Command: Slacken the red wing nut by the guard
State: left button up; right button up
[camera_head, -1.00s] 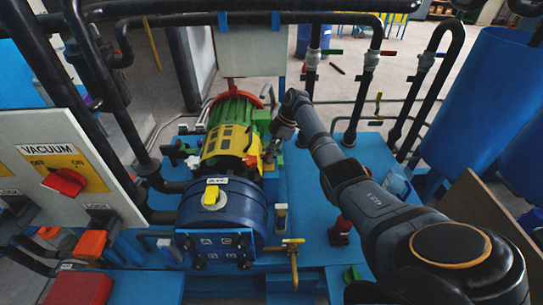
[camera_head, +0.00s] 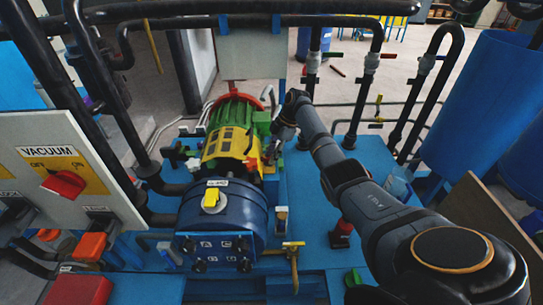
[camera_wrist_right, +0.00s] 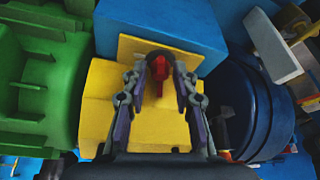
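The red wing nut (camera_wrist_right: 159,78) shows in the right wrist view, in front of the yellow guard (camera_wrist_right: 105,110). My right gripper (camera_wrist_right: 161,74) is open, with one finger on each side of the nut. A gap seems to show between the nut and each finger; contact cannot be made out. In the head view, my right gripper (camera_head: 272,150) is at the right side of the yellow guard (camera_head: 226,143), where the nut is too small or hidden to make out. My left gripper is not in view.
A green motor (camera_head: 238,108) is behind the guard and a blue pump housing (camera_head: 222,219) in front. A yellow-handled valve (camera_head: 292,246) and a red-based fitting (camera_head: 341,234) stand nearby. A vacuum panel (camera_head: 58,155) is at left. The blue deck (camera_head: 303,205) has bare room.

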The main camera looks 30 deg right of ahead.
jog(key=v, duration=1.1)
jog(key=shift+d+r, duration=0.1)
jog(key=shift+d, duration=0.05)
